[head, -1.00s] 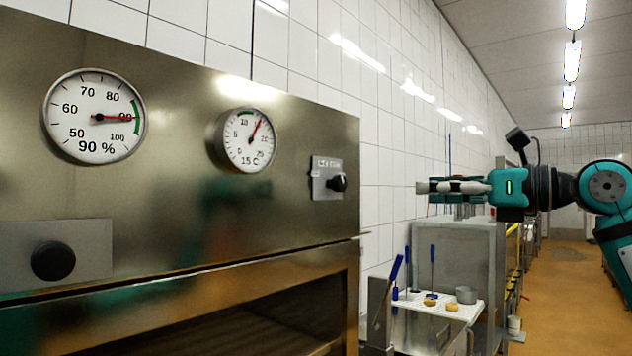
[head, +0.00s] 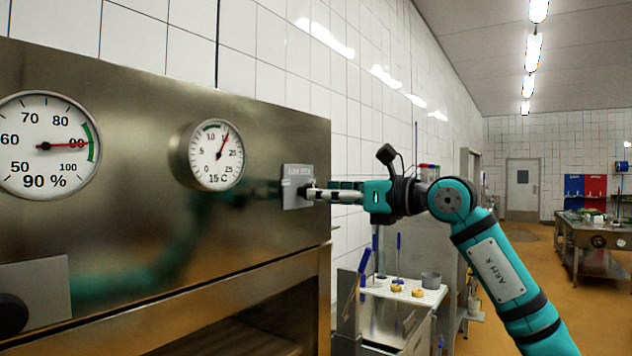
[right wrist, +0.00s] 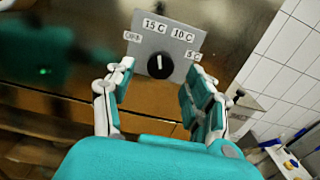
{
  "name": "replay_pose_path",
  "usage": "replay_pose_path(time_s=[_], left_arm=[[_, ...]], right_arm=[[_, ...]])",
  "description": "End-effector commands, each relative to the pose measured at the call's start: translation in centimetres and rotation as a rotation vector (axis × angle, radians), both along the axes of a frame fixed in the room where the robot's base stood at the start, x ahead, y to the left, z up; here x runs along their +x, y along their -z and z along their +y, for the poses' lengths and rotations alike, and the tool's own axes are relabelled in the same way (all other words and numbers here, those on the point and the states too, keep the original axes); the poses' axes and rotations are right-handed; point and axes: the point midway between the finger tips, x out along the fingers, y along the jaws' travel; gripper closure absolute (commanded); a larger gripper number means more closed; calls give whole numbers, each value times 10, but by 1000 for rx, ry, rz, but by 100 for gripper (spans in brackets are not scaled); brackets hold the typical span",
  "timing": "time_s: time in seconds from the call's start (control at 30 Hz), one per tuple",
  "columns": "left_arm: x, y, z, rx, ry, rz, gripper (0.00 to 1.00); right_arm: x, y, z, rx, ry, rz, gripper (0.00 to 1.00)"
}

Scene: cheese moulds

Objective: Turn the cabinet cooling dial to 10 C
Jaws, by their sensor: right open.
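The cooling dial (right wrist: 160,66) is a round black knob with a white mark, on a grey plate (right wrist: 143,51) labelled OFF, 15 C, 10 C and 5 C. In the right wrist view the mark points toward the 15 C label. The plate also shows in the head view (head: 291,188), at the right end of the steel cabinet front (head: 270,140). My right gripper (head: 312,191) is open, its fingers reaching to the knob. In the right wrist view the fingertips (right wrist: 158,74) stand either side of the knob, with gaps visible. My left gripper is out of view.
A humidity gauge (head: 45,165) and a round temperature gauge (head: 209,170) sit on the cabinet front. Another black knob (head: 12,314) is at lower left. A white perforated tray (head: 405,291) with small items stands right of the cabinet, below my right arm.

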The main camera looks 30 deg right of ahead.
Motion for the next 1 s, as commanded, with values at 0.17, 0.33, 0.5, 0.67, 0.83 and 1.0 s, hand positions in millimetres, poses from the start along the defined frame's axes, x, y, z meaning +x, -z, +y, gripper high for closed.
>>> replay_pose_path(time_s=[0.17,0.33,0.5,0.67,0.83,1.0], left_arm=[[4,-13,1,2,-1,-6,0],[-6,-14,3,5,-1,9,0],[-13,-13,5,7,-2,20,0],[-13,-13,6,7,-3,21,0],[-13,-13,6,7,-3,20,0],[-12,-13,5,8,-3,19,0]], right_arm=[[21,-2,9,1,-1,1,45],[28,0,11,0,1,0,45],[29,1,11,0,1,0,45],[28,1,11,0,1,0,57],[28,0,11,0,1,0,80],[28,0,11,0,1,0,100]])
